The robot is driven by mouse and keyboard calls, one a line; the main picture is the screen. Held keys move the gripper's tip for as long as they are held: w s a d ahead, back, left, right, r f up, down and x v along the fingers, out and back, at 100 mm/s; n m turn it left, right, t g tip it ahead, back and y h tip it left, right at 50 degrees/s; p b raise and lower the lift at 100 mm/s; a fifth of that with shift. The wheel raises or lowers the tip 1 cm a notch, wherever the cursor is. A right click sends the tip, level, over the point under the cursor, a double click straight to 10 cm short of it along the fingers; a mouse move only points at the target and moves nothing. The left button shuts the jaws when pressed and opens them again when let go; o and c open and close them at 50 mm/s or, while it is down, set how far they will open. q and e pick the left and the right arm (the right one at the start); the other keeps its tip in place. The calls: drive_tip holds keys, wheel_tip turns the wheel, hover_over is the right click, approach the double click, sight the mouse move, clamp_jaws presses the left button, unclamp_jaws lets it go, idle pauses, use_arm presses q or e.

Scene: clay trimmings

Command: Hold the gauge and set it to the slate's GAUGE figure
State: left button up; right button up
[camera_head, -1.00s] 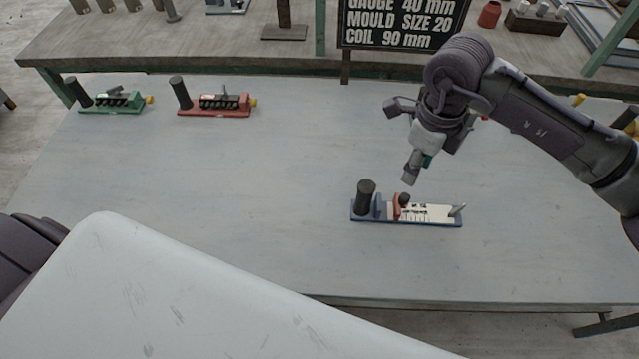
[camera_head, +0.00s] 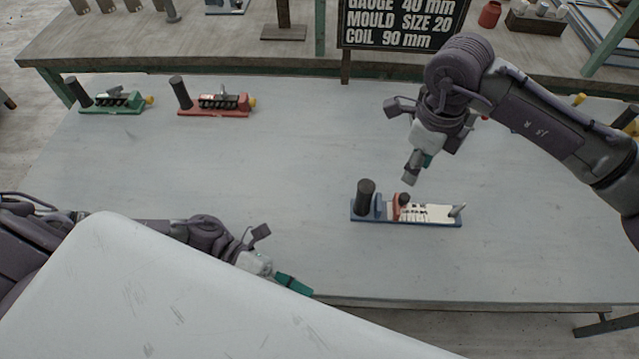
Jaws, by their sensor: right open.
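The gauge (camera_head: 435,222) lies on the grey table, with a blue base, an upright black handle at its left end, a blue jaw, a red slider (camera_head: 397,207) with a dark knob, a white scale and a pale pin at its right end. The slider stands near the left end of the scale; its reading is too small to tell. The slate (camera_head: 402,22) reads GAUGE 40 mm, MOULD SIZE 20, COIL 90 mm. My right gripper (camera_head: 412,172) is open, pointing down above the slider, apart from it. My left gripper (camera_head: 294,284) is low over the table's front edge, left of the gauge; its opening is unclear.
A green device (camera_head: 112,107) and a red device (camera_head: 215,112), each with a black handle, stand at the back left. A bench (camera_head: 190,45) behind holds a red jar (camera_head: 489,14) and a block. The table's middle is clear.

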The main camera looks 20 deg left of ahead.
use_arm(q)
drive_tip(key=w+r+m+t+y, duration=0.1)
drive_tip(key=w+r+m, duration=0.15)
drive_tip(key=w, duration=0.25)
drive_tip(key=w+a+r+m+t, duration=0.1)
drive_tip(key=w+m, duration=0.2)
drive_tip(key=w, duration=0.1)
drive_tip(key=w+r+m+t+y, duration=0.1)
drive_tip(key=w+m, duration=0.2)
drive_tip(key=w, duration=0.2)
drive_tip(key=t+y, duration=0.2)
drive_tip(key=t, duration=0.1)
approach(379, 202)
drive_tip(key=a, duration=0.3)
drive_tip(key=shift+s+a+r, duration=0.1)
drive_tip(key=shift+s+r, duration=0.1)
drive_tip(key=shift+s, duration=0.2)
drive_tip(key=shift+w+f, duration=0.15)
drive_tip(key=x, duration=1.3)
drive_tip(key=shift+d, duration=0.35)
clamp_jaws()
